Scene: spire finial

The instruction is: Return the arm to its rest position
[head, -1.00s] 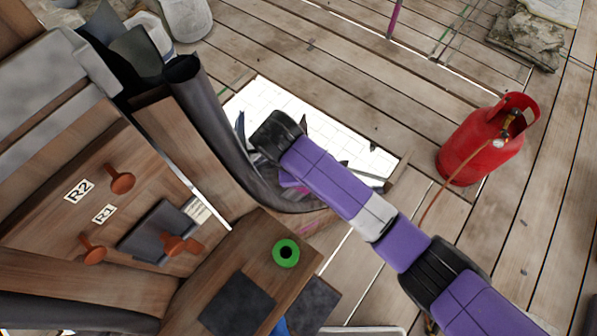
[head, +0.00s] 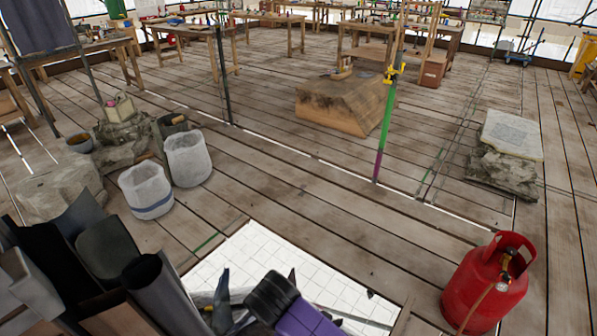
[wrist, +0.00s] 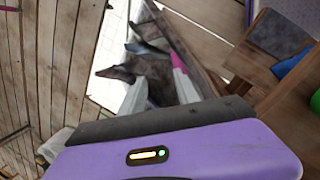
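My purple arm with a black joint (head: 275,298) shows at the bottom middle of the head view, over the white gridded sheet on the floor. The rest of the arm is cut off by the lower edge. In the wrist view the purple housing of my gripper (wrist: 180,150), with a small lit indicator and a dark grey edge, fills the bottom.
A red gas cylinder (head: 487,285) stands right of the arm. Dark rolled sheets (head: 110,250) stand at lower left. White buckets (head: 187,158) and a stone slab (head: 507,150) are farther off. A wooden bench (wrist: 285,110) is at right in the wrist view. Open planking lies ahead.

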